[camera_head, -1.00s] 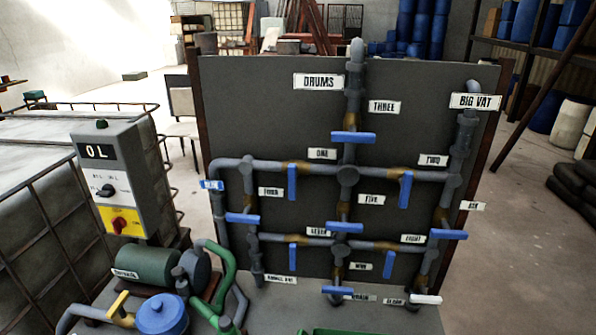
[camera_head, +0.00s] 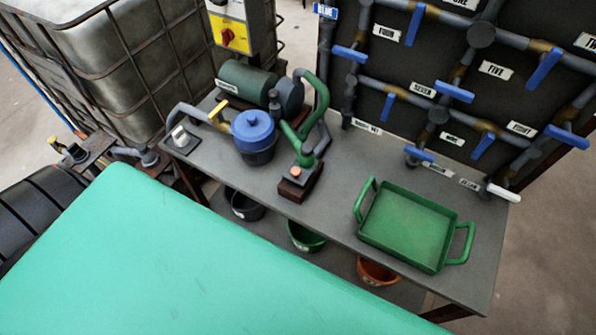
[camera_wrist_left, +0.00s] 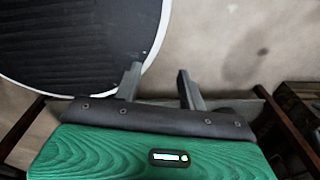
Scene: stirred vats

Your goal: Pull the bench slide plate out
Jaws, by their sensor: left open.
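The bench (camera_head: 330,205) is grey and stands in the middle of the head view. A small dark plate (camera_head: 168,146) with an upright white handle (camera_head: 179,134) lies at its left end, beside a grey pipe; it looks like the slide plate, but I cannot be certain. My left gripper (camera_wrist_left: 160,84) shows only in the left wrist view. Its two fingers are apart with nothing between them, and no slide plate shows there. My right gripper is not in view.
A green pump (camera_head: 247,80), a blue-lidded pot (camera_head: 254,132) and a green tray (camera_head: 405,228) stand on the bench. Several buckets sit beneath. A valve board (camera_head: 400,80) rises behind. A caged tank (camera_head: 120,60) stands left. A black round shape (camera_wrist_left: 70,45) shows in the wrist view.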

